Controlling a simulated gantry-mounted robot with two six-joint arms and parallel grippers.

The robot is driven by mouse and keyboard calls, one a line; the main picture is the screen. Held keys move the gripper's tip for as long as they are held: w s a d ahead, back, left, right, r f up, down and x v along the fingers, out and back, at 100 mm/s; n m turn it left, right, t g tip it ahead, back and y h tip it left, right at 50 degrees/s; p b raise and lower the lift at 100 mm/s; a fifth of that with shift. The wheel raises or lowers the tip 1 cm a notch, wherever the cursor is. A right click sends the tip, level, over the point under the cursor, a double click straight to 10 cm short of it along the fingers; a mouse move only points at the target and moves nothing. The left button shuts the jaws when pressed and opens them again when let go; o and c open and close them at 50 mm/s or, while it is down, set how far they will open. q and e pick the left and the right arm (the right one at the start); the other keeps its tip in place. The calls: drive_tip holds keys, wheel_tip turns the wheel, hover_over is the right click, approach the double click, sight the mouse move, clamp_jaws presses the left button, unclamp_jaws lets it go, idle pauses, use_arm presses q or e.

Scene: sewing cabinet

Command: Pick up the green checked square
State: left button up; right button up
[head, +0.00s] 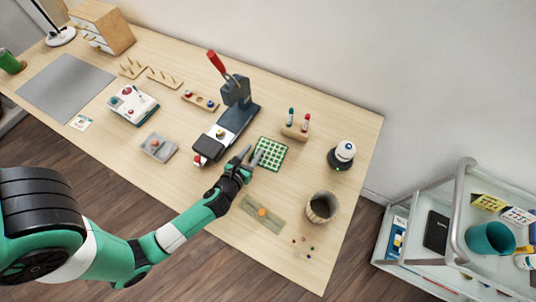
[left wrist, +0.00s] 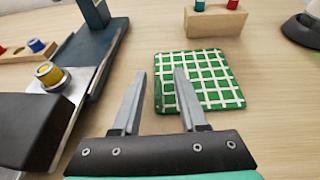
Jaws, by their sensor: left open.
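The green checked square (head: 271,152), green with pale grid lines, lies flat on the table right of the dark press. It also shows in the left wrist view (left wrist: 215,80), ahead and slightly right of the fingers. My left gripper (head: 249,156) is open and empty, its fingertips at the square's left edge in the head view. In the left wrist view, the fingers (left wrist: 160,75) are apart; the right finger overlaps the square's left part, and the left finger is over bare table. I cannot tell the height of the fingertips above the table. My right gripper is not in view.
The dark press (head: 236,115) with a red handle stands close left of the square. A wooden block with markers (head: 296,131) is behind it, a white-topped device (head: 341,156) right, a wicker cup (head: 321,207) front right. Bare table lies between the square and the cup.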

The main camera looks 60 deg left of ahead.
use_arm(q)
drive_tip(key=shift+w+a, duration=0.15)
clamp_jaws()
idle(0.4)
